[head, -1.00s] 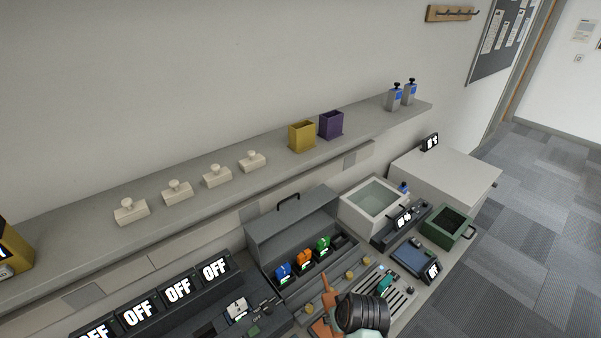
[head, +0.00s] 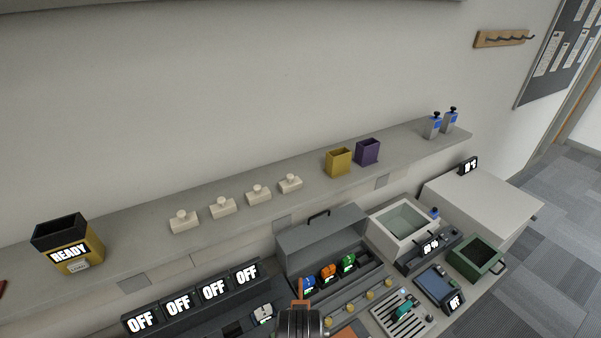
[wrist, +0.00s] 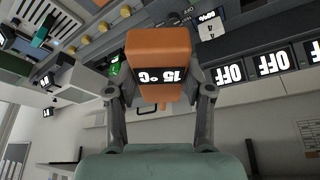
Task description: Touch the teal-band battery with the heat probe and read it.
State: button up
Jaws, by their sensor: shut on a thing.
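My gripper (wrist: 160,95) is shut on the heat probe (wrist: 160,60), an orange block whose display reads 15 °C, upside down in the wrist view. In the head view the probe's orange tip (head: 301,287) shows above my dark wrist at the bottom edge; my fingers are hidden there. A teal piece (head: 402,308), seemingly the teal-band battery, lies on a pale slotted tray (head: 425,319) at the lower right, apart from the probe. It also shows at the upper left of the wrist view (wrist: 43,32).
An open grey case (head: 325,235) holds blue, orange and green items. A row of OFF displays (head: 190,305) stands left. A white open box (head: 380,222), a green bin (head: 472,262) and a blue-topped device (head: 436,283) stand right. The shelf (head: 120,255) runs behind.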

jog(key=p+v, duration=0.2)
jog(key=v, duration=0.1)
jog(key=p+v, duration=0.3)
jog(key=v, duration=0.1)
jog(key=shift+s+f, duration=0.2)
jog(key=shift+s, duration=0.35)
jog(key=shift+f, duration=0.1)
